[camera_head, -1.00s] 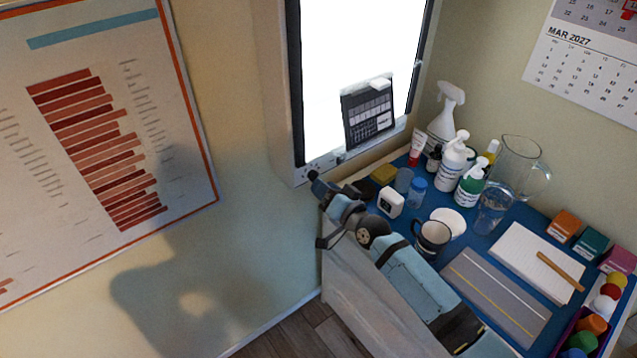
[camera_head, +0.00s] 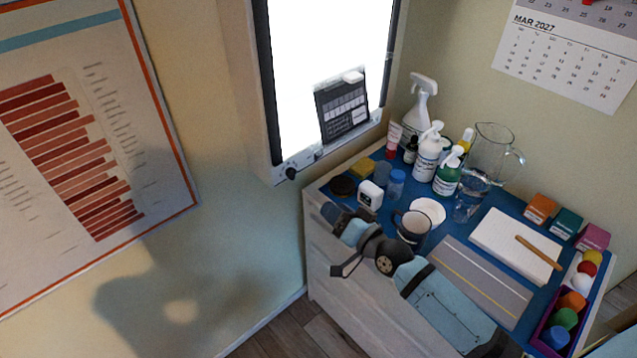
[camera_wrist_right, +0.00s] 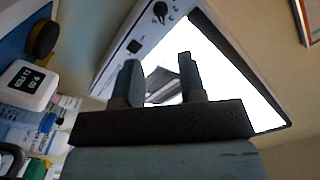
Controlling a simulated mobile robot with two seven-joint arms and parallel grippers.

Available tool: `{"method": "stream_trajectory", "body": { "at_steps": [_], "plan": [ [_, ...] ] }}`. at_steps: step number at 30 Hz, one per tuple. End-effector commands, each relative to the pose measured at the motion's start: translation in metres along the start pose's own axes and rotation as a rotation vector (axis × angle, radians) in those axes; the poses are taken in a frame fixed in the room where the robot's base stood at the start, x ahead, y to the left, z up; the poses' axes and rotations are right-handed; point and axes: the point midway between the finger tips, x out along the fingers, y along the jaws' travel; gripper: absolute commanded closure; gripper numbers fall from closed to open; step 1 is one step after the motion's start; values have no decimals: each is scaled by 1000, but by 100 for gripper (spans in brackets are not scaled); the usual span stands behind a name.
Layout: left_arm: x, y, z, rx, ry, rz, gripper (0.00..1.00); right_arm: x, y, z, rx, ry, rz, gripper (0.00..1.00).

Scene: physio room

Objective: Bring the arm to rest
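My right arm (camera_head: 435,300) comes in from the bottom right in the head view, in front of the cabinet's front edge. Its gripper (camera_head: 332,212) is at the far end, near the left corner of the cabinet top and below the light box. In the right wrist view, the two dark fingers (camera_wrist_right: 160,65) stand apart with nothing held between them. The bright panel of the light box (camera_wrist_right: 225,75) lies behind them. My left gripper is not in view.
The blue cabinet top (camera_head: 400,190) holds a mug (camera_head: 411,228), a white timer (camera_head: 370,195), bottles, a glass jug (camera_head: 490,155) and a notepad (camera_head: 500,240) close to my arm. The light box (camera_head: 262,100) hangs on the wall. Left of the cabinet is free space.

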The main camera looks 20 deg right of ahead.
Motion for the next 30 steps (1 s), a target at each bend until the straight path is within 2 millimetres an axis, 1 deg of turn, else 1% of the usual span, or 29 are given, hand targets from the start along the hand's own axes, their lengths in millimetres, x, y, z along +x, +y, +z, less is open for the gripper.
{"method": "stream_trajectory", "body": {
  "at_steps": [5, 8, 11, 12, 16, 18, 21, 22, 25, 30],
  "plan": [
    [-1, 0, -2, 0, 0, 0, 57, -2, -1, 1, -5, -5, 3, 63],
    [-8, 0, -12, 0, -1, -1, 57, -14, -6, 12, -51, -43, 31, 63],
    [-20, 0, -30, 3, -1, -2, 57, -44, -15, 37, -158, -128, 86, 63],
    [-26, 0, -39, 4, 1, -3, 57, -60, -20, 48, -212, -172, 112, 63],
    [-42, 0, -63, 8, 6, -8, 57, -113, -33, 83, -395, -320, 188, 63],
    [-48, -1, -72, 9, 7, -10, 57, -140, -39, 96, -480, -392, 219, 63],
    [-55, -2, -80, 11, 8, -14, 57, -168, -45, 110, -573, -473, 250, 63],
    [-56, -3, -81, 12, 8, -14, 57, -175, -46, 113, -591, -491, 257, 63],
    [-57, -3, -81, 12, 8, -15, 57, -187, -47, 119, -633, -526, 268, 63],
    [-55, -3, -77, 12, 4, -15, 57, -189, -46, 121, -645, -533, 270, 63]
  ]
}}
